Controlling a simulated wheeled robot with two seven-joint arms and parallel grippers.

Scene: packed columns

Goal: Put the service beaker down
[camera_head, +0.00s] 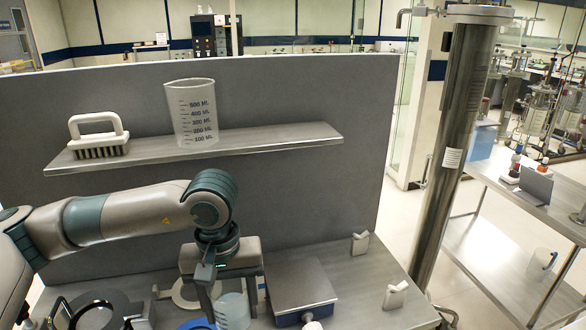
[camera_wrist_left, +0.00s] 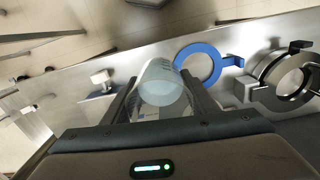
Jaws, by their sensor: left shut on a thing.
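My left gripper (camera_head: 222,300) reaches down over the bench, close to the front edge of the head view. It is shut on a small translucent beaker (camera_head: 234,311), taken here as the service beaker. In the left wrist view the beaker (camera_wrist_left: 160,84) sits between the two fingers of my left gripper (camera_wrist_left: 158,98). The lower part of the beaker is cut off in the head view, and I cannot tell whether it touches the bench. My right gripper is not in view.
A balance with a steel plate (camera_head: 300,286) stands just right of the beaker. A blue ring (camera_wrist_left: 199,63) and a metal ring clamp (camera_wrist_left: 284,82) lie close by. White holders (camera_head: 360,243) stand farther right. A shelf (camera_head: 265,139) carries a large graduated beaker (camera_head: 192,112) and a brush (camera_head: 98,137).

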